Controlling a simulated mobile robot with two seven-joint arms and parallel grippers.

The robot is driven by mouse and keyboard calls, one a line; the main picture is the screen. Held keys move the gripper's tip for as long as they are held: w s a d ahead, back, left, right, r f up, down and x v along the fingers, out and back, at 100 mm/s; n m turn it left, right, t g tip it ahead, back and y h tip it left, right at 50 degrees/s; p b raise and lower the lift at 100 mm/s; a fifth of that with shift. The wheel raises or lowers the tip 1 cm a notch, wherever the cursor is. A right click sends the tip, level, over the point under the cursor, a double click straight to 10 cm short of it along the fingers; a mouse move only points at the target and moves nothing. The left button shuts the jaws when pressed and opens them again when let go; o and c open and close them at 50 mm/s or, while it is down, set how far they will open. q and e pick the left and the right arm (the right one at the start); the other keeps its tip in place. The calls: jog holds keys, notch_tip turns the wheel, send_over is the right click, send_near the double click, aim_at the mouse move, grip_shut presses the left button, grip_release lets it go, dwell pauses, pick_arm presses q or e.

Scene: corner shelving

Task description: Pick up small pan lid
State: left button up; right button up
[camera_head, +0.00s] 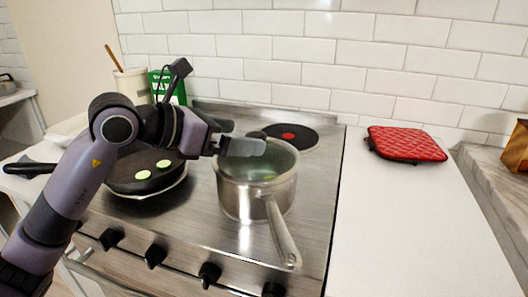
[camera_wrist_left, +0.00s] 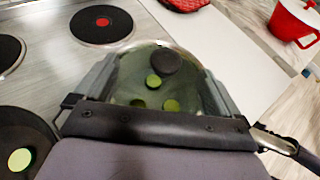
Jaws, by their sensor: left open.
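The small pan lid (camera_head: 283,158) is clear glass and sits on the steel saucepan (camera_head: 240,200) on the stove. Its round black knob shows in the wrist view, where the lid (camera_wrist_left: 135,68) lies below my gripper. Green slices show through the glass. In the head view the fingers hide part of the lid and most of the knob. I cannot tell whether they touch the glass. My right gripper is out of view.
A black frying pan (camera_head: 140,180) with green slices stands to the left of the saucepan. The saucepan handle (camera_head: 282,232) points to the front. A red quilted pad (camera_head: 407,143) lies on the white counter (camera_head: 395,220), otherwise mostly clear. A red pot (camera_wrist_left: 293,22) shows in the wrist view.

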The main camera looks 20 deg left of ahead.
pick_arm(q)
jog(key=shift+d+p+x, duration=0.15)
jog(key=shift+p+x, duration=0.15)
jog(key=shift+x, duration=1.25)
jog(key=shift+d+p+x, duration=0.2)
jog(key=shift+p+x, duration=0.05)
jog(key=shift+x, duration=1.35)
jog(key=shift+s+r, duration=0.1)
jog(key=shift+s, duration=0.15)
jog(key=c, duration=1.8)
